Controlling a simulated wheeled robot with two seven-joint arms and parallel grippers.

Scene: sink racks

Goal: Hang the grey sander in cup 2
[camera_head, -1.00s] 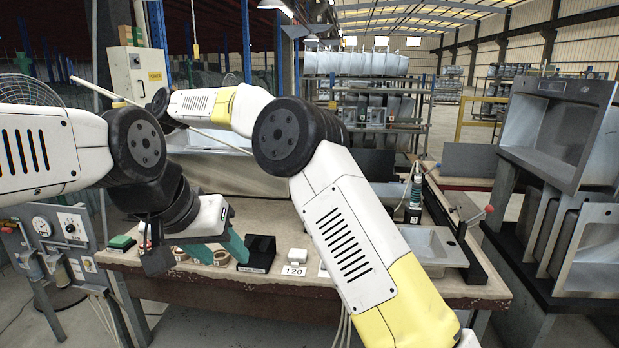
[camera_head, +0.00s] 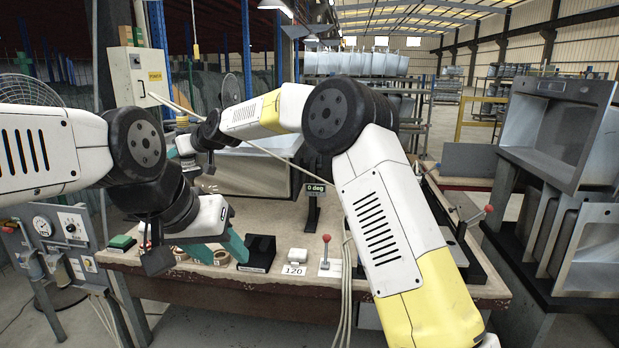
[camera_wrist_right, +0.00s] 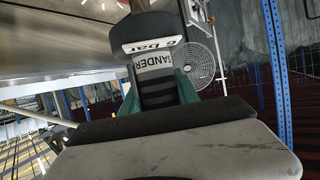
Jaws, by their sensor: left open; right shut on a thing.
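My right gripper (camera_wrist_right: 158,92) has its green fingers shut on the sander (camera_wrist_right: 155,48), a dark tool with a white band reading "SANDER" and a "6 bar" label, in the right wrist view. My right arm reaches across to the back left in the head view, where its hand is small and the sander cannot be made out clearly. My left gripper (camera_head: 222,256) is open and empty above the front left of the bench. I cannot pick out cup 2 in either view.
A workbench (camera_head: 270,215) carries a black block (camera_head: 258,252), a "120" card (camera_head: 294,269), a red-knobbed lever (camera_head: 326,252) and a "0 deg" sign (camera_head: 316,190). A thin pale rod crosses behind my right arm. Steel sinks (camera_head: 585,250) stand at the right. My right arm hides part of the bench.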

